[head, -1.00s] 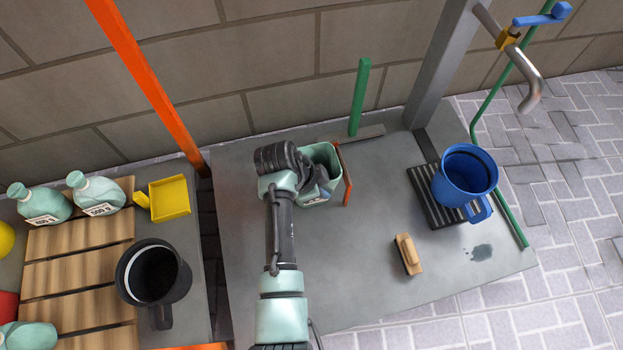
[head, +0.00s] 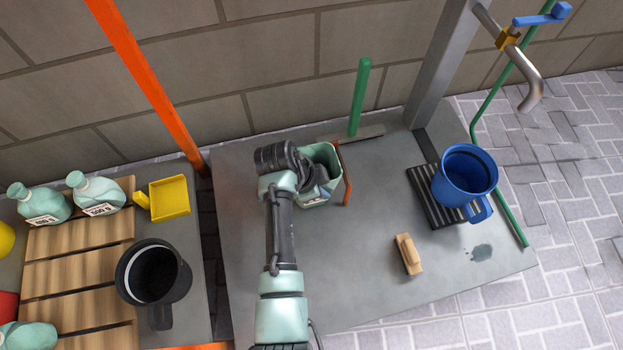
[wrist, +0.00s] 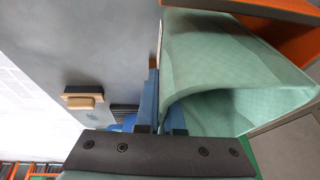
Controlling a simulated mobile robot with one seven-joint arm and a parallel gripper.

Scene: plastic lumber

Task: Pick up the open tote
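The open tote (head: 322,156) is a pale green, open-topped container with a white label low on its front. In the head view it is at the back of the grey table, partly hidden by my wrist. In the wrist view the tote (wrist: 230,60) fills the upper right, its open mouth showing. My gripper (wrist: 162,105) has its two blue fingers close together, with the tote's wall between them. In the head view my gripper (head: 318,184) is at the tote's near side. I cannot tell whether the tote's base touches the table.
An orange-red bar (head: 346,175) stands close on the tote's right, and a green-handled tool (head: 360,97) is behind it. A wooden brush (head: 408,254) and a blue jug (head: 465,172) are to the right. A black jug (head: 153,273) is on the left table. The table's front middle is clear.

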